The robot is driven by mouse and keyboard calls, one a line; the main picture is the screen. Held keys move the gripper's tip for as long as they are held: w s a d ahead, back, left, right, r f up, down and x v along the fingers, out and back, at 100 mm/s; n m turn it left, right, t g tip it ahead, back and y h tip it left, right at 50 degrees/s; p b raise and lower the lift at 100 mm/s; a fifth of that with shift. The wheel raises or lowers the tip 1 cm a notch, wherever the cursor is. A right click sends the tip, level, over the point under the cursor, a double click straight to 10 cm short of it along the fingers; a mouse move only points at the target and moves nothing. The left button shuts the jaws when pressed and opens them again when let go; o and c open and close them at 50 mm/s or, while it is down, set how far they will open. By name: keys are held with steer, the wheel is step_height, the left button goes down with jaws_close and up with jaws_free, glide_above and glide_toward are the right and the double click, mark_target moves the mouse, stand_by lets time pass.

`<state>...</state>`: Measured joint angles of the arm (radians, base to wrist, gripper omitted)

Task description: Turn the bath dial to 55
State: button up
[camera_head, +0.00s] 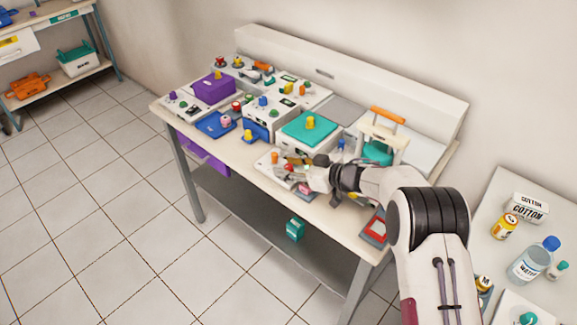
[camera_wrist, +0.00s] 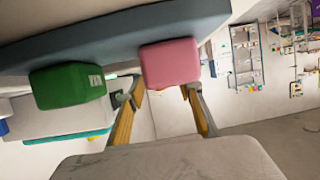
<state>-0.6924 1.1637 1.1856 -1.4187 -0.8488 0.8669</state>
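The teal-lidded box (camera_head: 306,129) with a yellow knob on top stands on the bench. In front of it is a low white unit (camera_head: 262,166) with an orange knob (camera_head: 274,157). I cannot tell which knob is the bath dial, and no 55 mark is readable. My gripper (camera_head: 298,163) is low over the bench front, just right of the orange knob. In the wrist view its two fingers are apart, with a pink block (camera_wrist: 170,63) just beyond the tips. I cannot tell if they touch it. A green block (camera_wrist: 67,85) is to its left.
Several small devices and a purple box (camera_head: 212,87) crowd the bench's left half. A white frame with an orange handle (camera_head: 388,115) stands behind my arm. A red-topped item (camera_head: 376,226) lies near the bench's right front edge. A teal box (camera_head: 295,229) is on the lower shelf.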

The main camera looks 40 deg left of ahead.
steer(key=shift+d+r, duration=0.1)
steer(key=shift+d, duration=0.05)
steer(key=shift+v, duration=5.85)
steer(key=shift+s+a+f+m+t, duration=0.15)
steer(key=shift+a+f+t, duration=0.05)
steer(key=shift+a, duration=0.3)
steer(key=shift+s+a+f+m+t, duration=0.2)
steer(key=shift+a, duration=0.3)
steer(key=shift+s+a+f+m+t, duration=0.15)
steer(key=shift+a+t, duration=0.05)
steer(key=shift+a, duration=0.3)
steer(key=shift+s+a+f+m+t, duration=0.1)
steer(key=shift+a+f+m+t, duration=0.2)
steer(key=shift+a+t, duration=0.15)
steer(key=shift+a, duration=0.1)
steer(key=shift+x, duration=3.8)
